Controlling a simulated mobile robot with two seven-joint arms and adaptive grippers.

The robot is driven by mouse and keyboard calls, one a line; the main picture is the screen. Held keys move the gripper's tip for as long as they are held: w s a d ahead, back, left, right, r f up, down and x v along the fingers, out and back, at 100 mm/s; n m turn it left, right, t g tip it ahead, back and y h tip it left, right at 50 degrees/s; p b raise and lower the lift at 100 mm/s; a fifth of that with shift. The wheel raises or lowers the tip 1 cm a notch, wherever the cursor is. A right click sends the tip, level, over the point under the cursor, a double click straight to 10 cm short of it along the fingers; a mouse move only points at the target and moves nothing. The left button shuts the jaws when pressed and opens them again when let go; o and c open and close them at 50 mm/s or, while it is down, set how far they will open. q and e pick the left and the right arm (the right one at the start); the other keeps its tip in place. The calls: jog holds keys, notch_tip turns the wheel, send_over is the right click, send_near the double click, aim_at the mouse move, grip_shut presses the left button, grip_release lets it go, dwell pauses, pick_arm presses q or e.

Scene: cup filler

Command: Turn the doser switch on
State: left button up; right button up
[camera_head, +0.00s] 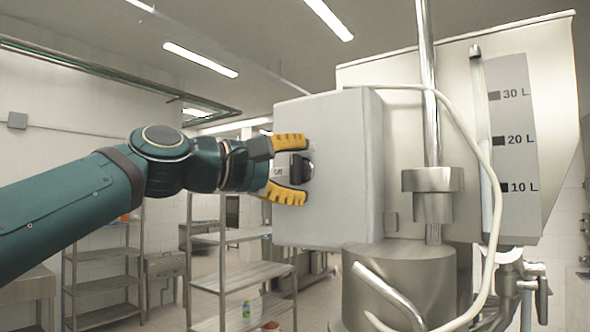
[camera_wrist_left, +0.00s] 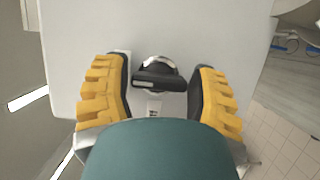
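The doser switch is a black rotary knob with a silver ring (camera_wrist_left: 158,80) on the face of a light grey box (camera_head: 335,165). In the head view the switch (camera_head: 307,167) shows only in part, behind my gripper. My left gripper (camera_head: 296,168) reaches in from the left at the box's face. Its yellow-padded fingers are open, one above and one below the switch. In the left wrist view the fingers of the gripper (camera_wrist_left: 160,90) stand on either side of the knob, with gaps on both sides. My right gripper is in neither view.
A steel hopper with litre marks (camera_head: 515,140) stands behind the box on the right. A white hose (camera_head: 490,190) and a steel pipe (camera_head: 428,90) run beside it. Metal shelves (camera_head: 240,245) stand behind and below my left arm.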

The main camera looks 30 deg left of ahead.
pick_arm(q)
jog(key=shift+o, duration=1.1)
jog(key=v, duration=1.2)
